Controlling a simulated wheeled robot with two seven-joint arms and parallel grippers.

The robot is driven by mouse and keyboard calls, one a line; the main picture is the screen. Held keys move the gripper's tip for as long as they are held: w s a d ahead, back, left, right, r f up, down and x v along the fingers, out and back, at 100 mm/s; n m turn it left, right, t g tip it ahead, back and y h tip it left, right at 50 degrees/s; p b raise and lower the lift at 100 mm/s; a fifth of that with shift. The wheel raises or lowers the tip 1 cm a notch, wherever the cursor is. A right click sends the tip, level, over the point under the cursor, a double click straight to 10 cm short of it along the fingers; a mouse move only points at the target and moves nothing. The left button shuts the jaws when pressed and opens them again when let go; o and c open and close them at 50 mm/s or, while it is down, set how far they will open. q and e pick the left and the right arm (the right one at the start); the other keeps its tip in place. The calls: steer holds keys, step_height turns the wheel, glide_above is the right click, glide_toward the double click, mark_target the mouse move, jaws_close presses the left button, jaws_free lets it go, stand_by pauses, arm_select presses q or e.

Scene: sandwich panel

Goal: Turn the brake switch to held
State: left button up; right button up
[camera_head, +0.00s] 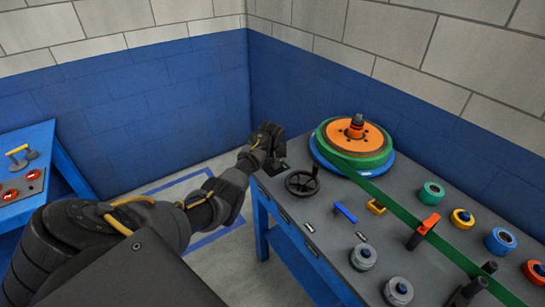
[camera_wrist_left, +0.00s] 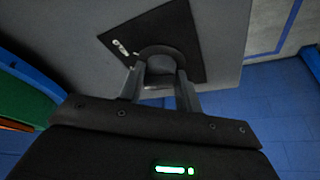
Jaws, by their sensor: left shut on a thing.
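The brake switch (camera_wrist_left: 160,62) is a dark round knob on a black plate (camera_wrist_left: 188,32) with small white marks, seen in the left wrist view. My left gripper (camera_wrist_left: 160,84) is shut on the knob, with one finger on each side of it. In the head view my left gripper (camera_head: 270,150) is at the near-left corner of the grey bench, and the plate (camera_head: 277,166) shows just below it. The knob is mostly hidden there by my gripper. I cannot read the switch's setting. My right gripper is not in view.
A black handwheel (camera_head: 302,182) stands close to the right of my gripper. Behind it is an orange and green reel (camera_head: 356,138), its green strap (camera_head: 400,208) running across the grey bench (camera_head: 325,220). Tape rolls and knobs lie further right. A blue table (camera_head: 30,150) is at far left.

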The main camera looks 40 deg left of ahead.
arm_select(q)
steer(key=shift+r+m+h+p, duration=0.2)
steer(key=shift+m+h+p, duration=0.2)
steer(key=shift+m+p, duration=0.4)
steer(key=m+h+p, duration=0.1)
steer(key=m, duration=0.1)
steer(key=shift+a+m, duration=0.15)
steer(key=shift+m, duration=0.15)
steer(key=shift+f+m+t, duration=0.15)
steer(key=shift+m+t, duration=0.25)
steer(key=shift+m, duration=0.4)
steer(key=shift+m+h, duration=0.7)
steer(key=shift+m, duration=0.4)
steer(key=o, duration=1)
steer(key=shift+c, duration=0.2)
